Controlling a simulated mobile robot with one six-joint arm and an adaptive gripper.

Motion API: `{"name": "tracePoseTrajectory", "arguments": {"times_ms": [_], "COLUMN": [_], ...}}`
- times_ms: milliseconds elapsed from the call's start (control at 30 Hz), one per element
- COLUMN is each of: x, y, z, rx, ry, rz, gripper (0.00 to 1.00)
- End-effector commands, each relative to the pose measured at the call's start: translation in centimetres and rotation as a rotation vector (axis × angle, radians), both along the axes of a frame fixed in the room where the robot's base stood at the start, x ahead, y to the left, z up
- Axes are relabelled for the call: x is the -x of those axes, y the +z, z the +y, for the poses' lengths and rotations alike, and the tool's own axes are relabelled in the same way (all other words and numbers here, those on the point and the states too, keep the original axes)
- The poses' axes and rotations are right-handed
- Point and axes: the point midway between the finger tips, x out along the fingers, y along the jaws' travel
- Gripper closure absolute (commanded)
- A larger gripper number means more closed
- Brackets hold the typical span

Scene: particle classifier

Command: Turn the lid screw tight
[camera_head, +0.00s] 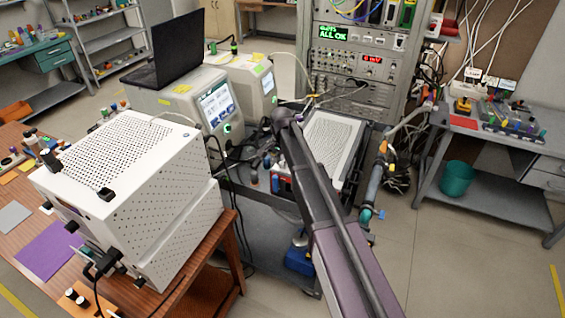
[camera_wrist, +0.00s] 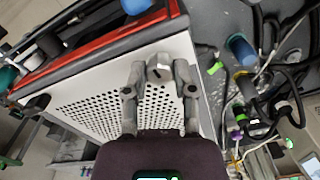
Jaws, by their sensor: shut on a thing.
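In the wrist view, my gripper (camera_wrist: 160,70) is shut on a small silver lid screw (camera_wrist: 159,67), with a fingertip on each side of it. The screw sits near the edge of a white perforated lid (camera_wrist: 85,108). A red strip (camera_wrist: 95,48) runs along the box beyond that edge. In the head view, the perforated lid (camera_head: 333,138) shows beyond my arm, on a box amid dark equipment. My gripper and the screw are hidden behind my arm there. How far the screw is turned in cannot be told.
A large white perforated case (camera_head: 125,160) stands on a wooden table at left. White instruments and a black laptop (camera_head: 172,62) stand behind it. A rack (camera_head: 355,60) rises at the back. Cables and a blue-capped part (camera_wrist: 241,50) lie close to the box. Floor is clear at lower right.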

Motion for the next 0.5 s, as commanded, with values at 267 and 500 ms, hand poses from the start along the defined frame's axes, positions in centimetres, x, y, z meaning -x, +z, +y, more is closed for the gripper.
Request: {"name": "tracePoseTrajectory", "arguments": {"times_ms": [267,500], "x": [0.23,0.14], "y": [-0.03,-0.02], "z": [-0.07,-0.06], "rx": [0.001,0.0], "ry": [0.0,0.0], "rz": [0.005,0.003], "gripper": [1.0,0.31]}}
